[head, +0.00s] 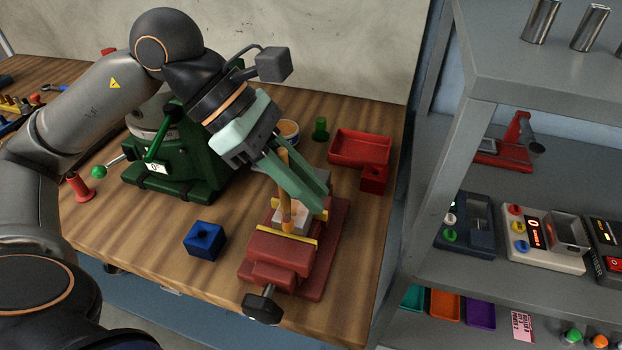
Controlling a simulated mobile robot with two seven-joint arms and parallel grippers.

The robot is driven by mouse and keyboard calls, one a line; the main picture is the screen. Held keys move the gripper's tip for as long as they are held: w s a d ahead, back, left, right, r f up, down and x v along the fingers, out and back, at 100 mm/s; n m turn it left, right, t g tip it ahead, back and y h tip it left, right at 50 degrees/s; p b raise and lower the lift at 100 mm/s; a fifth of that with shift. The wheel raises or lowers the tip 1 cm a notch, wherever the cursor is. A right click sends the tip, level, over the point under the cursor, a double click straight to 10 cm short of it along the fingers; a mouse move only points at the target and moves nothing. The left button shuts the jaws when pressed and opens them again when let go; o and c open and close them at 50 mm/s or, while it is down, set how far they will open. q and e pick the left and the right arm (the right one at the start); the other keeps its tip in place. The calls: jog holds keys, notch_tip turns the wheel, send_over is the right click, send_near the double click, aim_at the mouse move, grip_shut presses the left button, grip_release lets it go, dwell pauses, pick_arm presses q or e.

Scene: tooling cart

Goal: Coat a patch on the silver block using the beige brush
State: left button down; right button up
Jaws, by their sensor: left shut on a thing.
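My left gripper (308,196) comes down from the upper left over the red vise (284,256). Its pale green fingers are shut on the beige brush (284,165), which hangs nearly upright. The brush's lower end is at the silver block (293,220), which sits between the vise's yellow-edged jaws. The fingers hide part of the brush and block, and I cannot tell whether the bristles touch the top face. A small round tub (288,129) stands behind the gripper, partly hidden. My right gripper is not in view.
A green machine (196,185) with a lever stands left of the vise. A blue block (204,241) lies in front of it. A red tray (360,148) and green peg (321,129) are behind. A grey shelf (445,180) stands right of the wooden bench.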

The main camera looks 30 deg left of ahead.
pick_arm(q)
jog(key=w+a+p, duration=0.1)
jog(key=w, duration=0.5)
jog(key=shift+w+a, duration=0.15)
jog(key=shift+a, duration=0.1)
dwell(0.3)
jog(key=shift+r+p, duration=2.65)
jog(key=shift+r, duration=0.35)
notch_tip(320, 180, up, 3)
jog(key=shift+p, duration=1.2)
